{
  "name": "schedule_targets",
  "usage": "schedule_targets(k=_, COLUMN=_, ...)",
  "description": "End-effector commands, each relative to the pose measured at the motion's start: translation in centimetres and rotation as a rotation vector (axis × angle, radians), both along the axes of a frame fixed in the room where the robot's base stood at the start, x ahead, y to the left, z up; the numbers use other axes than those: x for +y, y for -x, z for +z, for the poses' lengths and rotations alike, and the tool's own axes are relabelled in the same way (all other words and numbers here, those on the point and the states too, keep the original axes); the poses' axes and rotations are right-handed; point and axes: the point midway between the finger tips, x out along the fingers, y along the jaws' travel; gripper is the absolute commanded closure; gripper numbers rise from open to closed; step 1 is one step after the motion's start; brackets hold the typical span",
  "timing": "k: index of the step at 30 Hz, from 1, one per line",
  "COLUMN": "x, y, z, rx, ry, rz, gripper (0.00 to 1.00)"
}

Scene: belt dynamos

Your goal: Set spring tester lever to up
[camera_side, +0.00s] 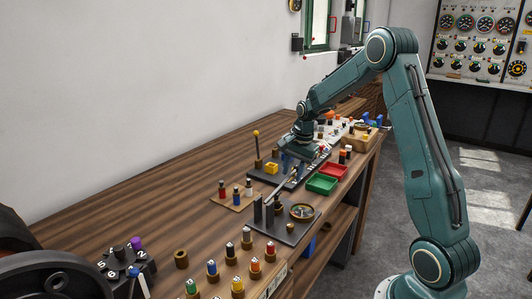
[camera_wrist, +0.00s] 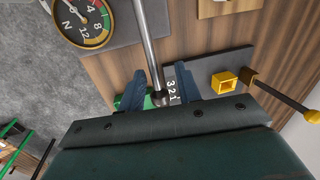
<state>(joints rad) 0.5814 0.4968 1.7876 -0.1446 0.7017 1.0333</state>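The spring tester (camera_side: 287,232) is a dark plate with upright posts and a round dial gauge (camera_side: 302,211); the gauge also shows in the wrist view (camera_wrist: 84,20). Its lever, a silver rod (camera_side: 274,192), slopes up from the posts toward my gripper (camera_side: 289,163). In the wrist view the lever (camera_wrist: 150,45) runs down from the top edge, and its dark round end sits between my two blue-grey fingers (camera_wrist: 158,88). The fingers are apart, with a gap on each side of the lever end. Whether the lever end lies at fingertip depth I cannot tell.
A second dark plate (camera_wrist: 215,68) carries a yellow hollow block (camera_wrist: 225,82) and an upright rod with a yellow ball (camera_side: 256,133). Green (camera_side: 322,184) and red (camera_side: 334,171) trays stand right of my gripper. Several coloured pegs stand nearer.

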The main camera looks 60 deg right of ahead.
Motion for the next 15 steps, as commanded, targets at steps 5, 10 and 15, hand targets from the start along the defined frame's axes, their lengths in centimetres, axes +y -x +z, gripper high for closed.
schedule_targets(k=5, x=0.01, y=-0.02, z=-0.09, rx=0.000, ry=0.000, rz=0.000, gripper=0.66)
schedule_targets(k=10, x=0.01, y=-0.01, z=-0.07, rx=0.000, ry=0.000, rz=0.000, gripper=0.82)
schedule_targets(k=15, x=0.01, y=-0.12, z=-0.01, rx=-0.004, ry=0.001, rz=0.002, gripper=1.00)
